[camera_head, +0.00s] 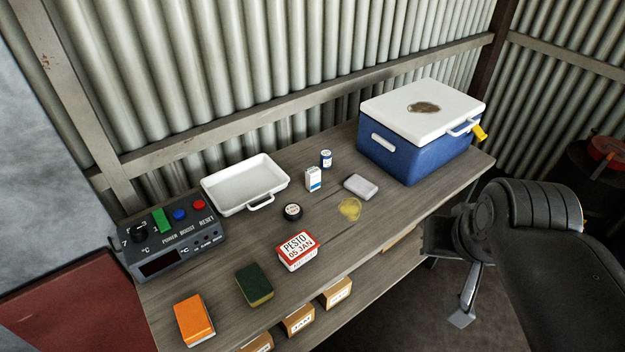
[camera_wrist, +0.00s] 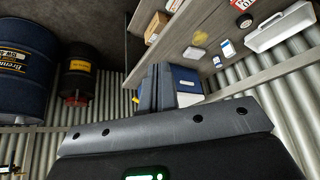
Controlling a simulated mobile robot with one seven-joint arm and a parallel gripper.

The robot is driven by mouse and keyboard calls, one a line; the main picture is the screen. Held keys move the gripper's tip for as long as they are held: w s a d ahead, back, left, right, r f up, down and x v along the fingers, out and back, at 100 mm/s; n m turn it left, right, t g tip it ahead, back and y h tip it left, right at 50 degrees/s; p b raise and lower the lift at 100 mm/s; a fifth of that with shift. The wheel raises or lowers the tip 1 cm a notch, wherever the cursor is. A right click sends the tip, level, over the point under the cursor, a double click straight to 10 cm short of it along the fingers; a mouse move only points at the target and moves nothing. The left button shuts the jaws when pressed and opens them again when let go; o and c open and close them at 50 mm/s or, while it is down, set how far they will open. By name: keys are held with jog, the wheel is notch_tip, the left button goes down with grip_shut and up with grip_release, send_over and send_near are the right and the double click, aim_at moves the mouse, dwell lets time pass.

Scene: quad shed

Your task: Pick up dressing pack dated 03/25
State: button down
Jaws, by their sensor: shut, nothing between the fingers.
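No date reading 03/25 is legible in either view, so I cannot tell for sure which item is the dressing pack. A small pale grey, flat packet (camera_head: 360,186) lies on the bench in front of the cool box; it also shows in the wrist view (camera_wrist: 190,52).
The blue cool box (camera_head: 410,155) with a stained white lid stands at the bench's right. Cartons sit below.

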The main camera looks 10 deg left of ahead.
jog(key=c, duration=2.2)
grip_release()
jog(key=c, duration=0.8)
grip_release()
